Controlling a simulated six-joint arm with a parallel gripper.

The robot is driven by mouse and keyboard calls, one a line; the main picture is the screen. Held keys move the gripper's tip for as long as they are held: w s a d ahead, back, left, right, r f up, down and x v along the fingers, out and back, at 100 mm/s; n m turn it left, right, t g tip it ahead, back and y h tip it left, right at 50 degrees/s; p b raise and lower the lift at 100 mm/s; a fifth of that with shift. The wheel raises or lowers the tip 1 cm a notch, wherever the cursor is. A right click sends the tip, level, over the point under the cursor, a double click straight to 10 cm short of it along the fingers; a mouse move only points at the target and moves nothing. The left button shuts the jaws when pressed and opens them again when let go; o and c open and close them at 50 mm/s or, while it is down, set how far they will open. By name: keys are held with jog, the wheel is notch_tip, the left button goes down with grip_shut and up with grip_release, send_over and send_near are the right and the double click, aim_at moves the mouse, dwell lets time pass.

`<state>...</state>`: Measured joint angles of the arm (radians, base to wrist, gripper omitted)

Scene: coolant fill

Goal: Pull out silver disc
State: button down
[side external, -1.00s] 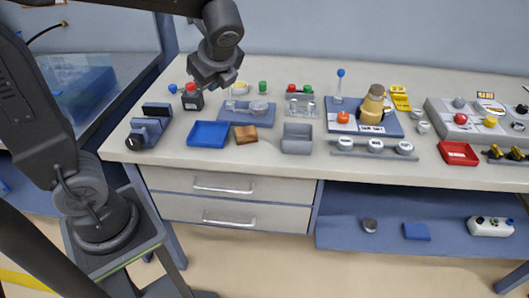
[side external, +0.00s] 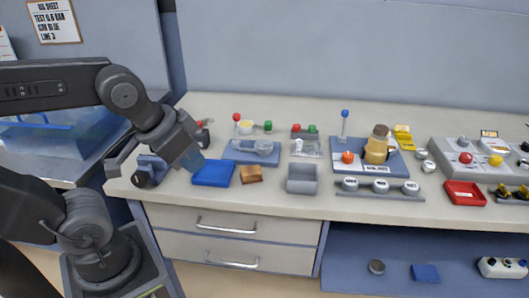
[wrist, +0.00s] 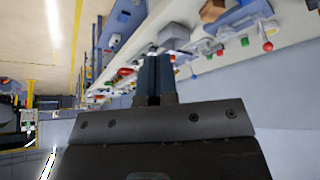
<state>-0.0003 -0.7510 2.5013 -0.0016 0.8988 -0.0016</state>
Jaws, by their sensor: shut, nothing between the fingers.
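I cannot tell for sure which piece is the silver disc. A round, silvery piece (side external: 264,147) lies on a blue plate (side external: 240,155) at the back left of the bench. A dark grey disc (side external: 376,266) lies on the lower shelf. My gripper (side external: 188,160) is above the bench's left part, beside the blue tray and left of the blue plate, touching neither as far as I can tell. In the wrist view my gripper's fingers (wrist: 154,60) are together with nothing between them.
A blue tray (side external: 212,173), a wooden block (side external: 250,174) and a grey bin (side external: 302,180) stand in front. A blue-grey vise (side external: 150,170) is at the left edge. A tall blue-knobbed lever (side external: 345,122) and a rack of labelled discs (side external: 378,192) are to the right.

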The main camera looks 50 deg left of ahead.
aim_at(264, 144)
jog(key=c, duration=1.9)
grip_release()
